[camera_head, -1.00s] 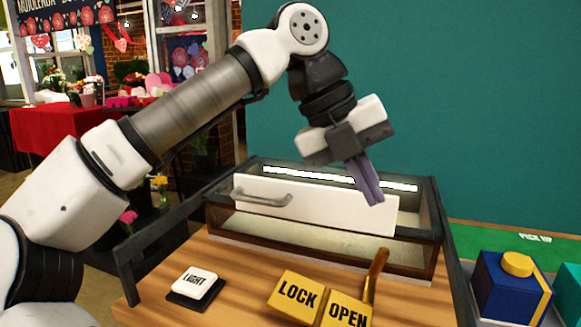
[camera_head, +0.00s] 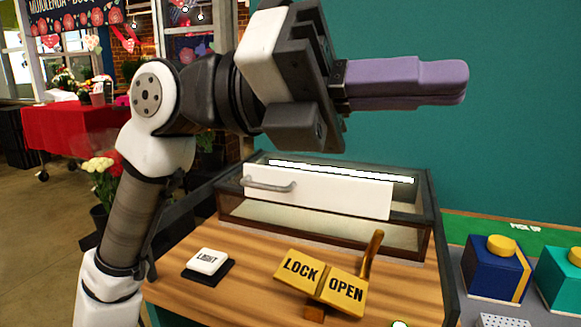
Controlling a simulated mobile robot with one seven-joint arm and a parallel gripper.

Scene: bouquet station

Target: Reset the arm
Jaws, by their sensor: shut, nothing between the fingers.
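My gripper (camera_head: 462,82) is raised high in front of the teal wall, its purple fingers level and pointing right. The fingers lie together with nothing between them. It is apart from everything on the workbench. My arm folds up on the left side of the picture, with the wrist and the gripper's white-and-black body at the top middle.
Below stands a glass-fronted case (camera_head: 310,227) with a white handled panel (camera_head: 330,194). On the wooden top are a LIGHT button (camera_head: 208,262) and a yellow LOCK/OPEN rocker (camera_head: 322,282) with a brass lever (camera_head: 371,255). Blue (camera_head: 495,270) and teal (camera_head: 562,280) boxes stand right.

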